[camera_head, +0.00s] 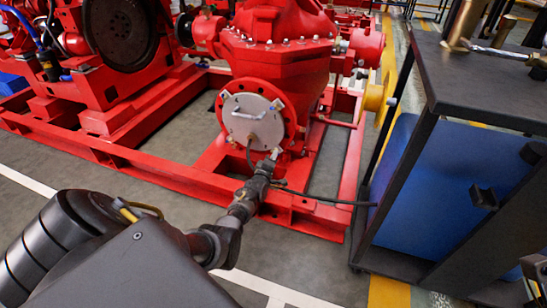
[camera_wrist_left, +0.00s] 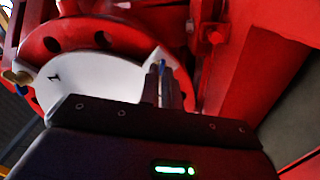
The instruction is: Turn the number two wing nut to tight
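A round pale cover plate (camera_head: 252,118) is fixed on the red pump casing (camera_head: 275,70). One pale wing nut (camera_head: 229,95) is at its upper left and another (camera_head: 280,103) at its upper right. A third pale wing nut (camera_head: 275,153) is at the lower right, at the tips of my left gripper (camera_head: 270,162). No number two shows. In the left wrist view the plate (camera_wrist_left: 85,82) bears a dark mark like a 1. My left gripper's fingers (camera_wrist_left: 162,88) stand close together at its edge, with a thin blue-tipped piece between them. Whether they press on it is unclear.
Red base rails (camera_head: 150,170) run around the pump. A dark cable (camera_head: 320,198) crosses to the right behind my left gripper. A black-topped cabinet (camera_head: 480,85) with a blue panel stands at the right. A yellow flange (camera_head: 376,98) lies between pump and cabinet.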

